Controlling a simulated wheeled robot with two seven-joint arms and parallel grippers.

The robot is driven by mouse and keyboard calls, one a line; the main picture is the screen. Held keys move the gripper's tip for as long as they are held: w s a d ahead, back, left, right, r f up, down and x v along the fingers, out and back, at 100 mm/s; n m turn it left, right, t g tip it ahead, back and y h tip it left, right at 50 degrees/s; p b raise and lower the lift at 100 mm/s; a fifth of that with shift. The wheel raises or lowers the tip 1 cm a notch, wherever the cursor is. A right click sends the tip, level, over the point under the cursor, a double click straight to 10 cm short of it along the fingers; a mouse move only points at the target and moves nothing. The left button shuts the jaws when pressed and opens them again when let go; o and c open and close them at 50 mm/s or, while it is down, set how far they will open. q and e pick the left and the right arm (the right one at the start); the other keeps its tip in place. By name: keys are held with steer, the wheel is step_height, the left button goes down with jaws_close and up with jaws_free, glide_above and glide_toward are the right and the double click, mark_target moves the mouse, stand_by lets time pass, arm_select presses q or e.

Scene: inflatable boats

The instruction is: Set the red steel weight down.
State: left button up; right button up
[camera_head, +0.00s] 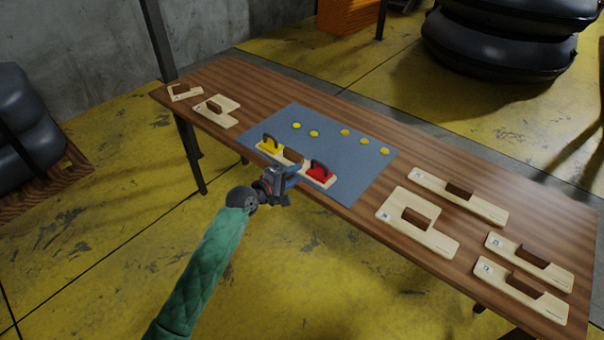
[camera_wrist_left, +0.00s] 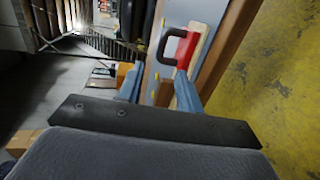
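The red steel weight (camera_head: 320,174) with its dark handle sits at the right end of a pale wooden board (camera_head: 332,184) on the blue mat (camera_head: 345,157). A yellow weight (camera_head: 269,148) stands at the board's other end, with a brown block (camera_head: 293,156) between them. My left gripper (camera_head: 290,178) is at the mat's front edge, just left of the red weight. In the left wrist view its blue fingers (camera_wrist_left: 158,88) are apart, with nothing seen between them. The red weight (camera_wrist_left: 186,50) shows beyond the right-hand finger. My right gripper is not in view.
Several yellow discs (camera_head: 345,132) lie along the back of the mat. Wooden boards with brown blocks lie at the table's right (camera_head: 440,241) and far left (camera_head: 222,119). The mat's middle is clear. Dark inflatable boats (camera_head: 497,50) are stacked behind the table.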

arm_select(q)
steer(key=s+a+f+m+g+y, duration=0.25)
steer(key=s+f, duration=0.65)
steer(key=f, duration=0.5)
steer(key=s+a+f+m+g+y, duration=0.25)
steer(key=s+f, duration=0.65)
steer(key=f, duration=0.6)
steer(key=s+a+f+m+g+y, duration=0.1)
steer(key=s+f+m+g, duration=0.1)
steer(key=s+f, duration=0.3)
steer(key=s+a+f+m+g+y, duration=0.2)
steer(key=s+f, duration=0.4)
steer(key=s, duration=0.8)
steer(key=s+a+f+m+g+y, duration=0.1)
steer(key=s+a+f+m+g, duration=0.1)
steer(key=s+f, duration=0.4)
steer(key=s+m, duration=0.1)
steer(key=s, duration=0.2)
steer(key=shift+s+f+y, duration=0.15)
steer(key=shift+f+y, duration=0.05)
steer(key=shift+y, duration=0.1)
